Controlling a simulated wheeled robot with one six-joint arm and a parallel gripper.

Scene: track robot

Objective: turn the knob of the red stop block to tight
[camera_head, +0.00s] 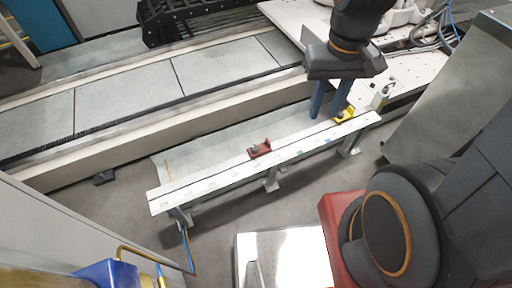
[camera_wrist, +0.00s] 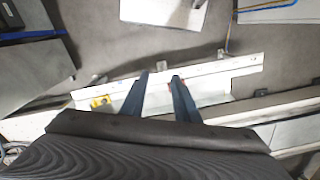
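The red stop block (camera_head: 260,149) sits on the white rail (camera_head: 215,182), near the middle of its length in the head view. A small knob seems to stand on it, but its setting is too small to read. In the wrist view the block is mostly hidden; only a trace of red shows beside the right finger. My gripper (camera_head: 326,116) is open, with two blue fingers pointing down. It is over the rail, right of the red block and close to a yellow block (camera_head: 344,114). The wrist view shows the fingers (camera_wrist: 160,76) apart with nothing held between them.
The yellow block also shows in the wrist view (camera_wrist: 100,102), left of the fingers. A conveyor (camera_head: 125,90) runs behind the rail. A white perforated table (camera_head: 408,70) stands at the back right, and a grey metal panel (camera_head: 445,95) at the right.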

